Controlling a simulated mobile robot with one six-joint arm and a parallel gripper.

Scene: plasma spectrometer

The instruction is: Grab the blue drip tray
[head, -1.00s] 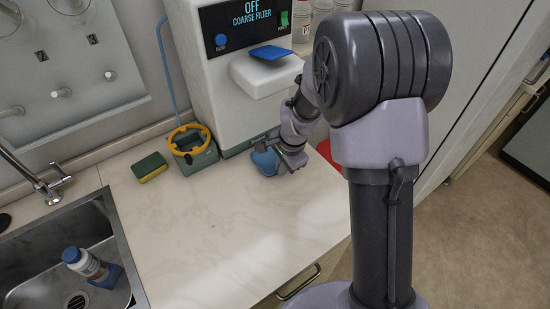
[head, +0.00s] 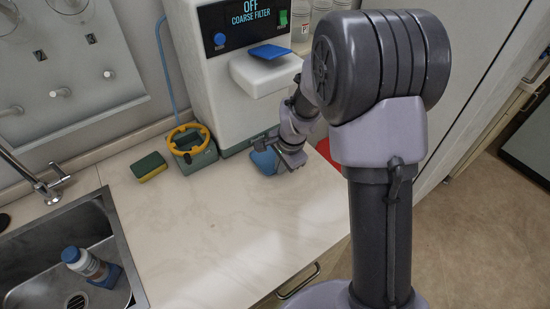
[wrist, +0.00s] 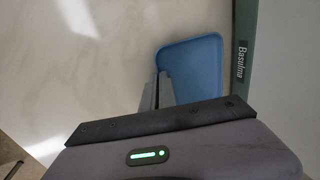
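The blue drip tray (head: 264,160) is at the front foot of the white machine, partly hidden by my gripper in the head view. In the wrist view the blue drip tray (wrist: 192,65) lies beyond the fingers, beside the machine's green base strip. My gripper (wrist: 159,88) has its two fingers close together at the tray's left rim, with the rim lined up between them. It appears shut on that rim. In the head view my gripper (head: 290,160) is low over the counter at the tray's right side. Whether the tray touches the counter is unclear.
The white machine (head: 225,100) has an overhanging blue-topped spout above the tray. A green-grey box with a yellow ring (head: 188,140) and a sponge (head: 150,167) stand to the left. The sink (head: 70,245) holds a bottle. The counter front (head: 210,240) is clear.

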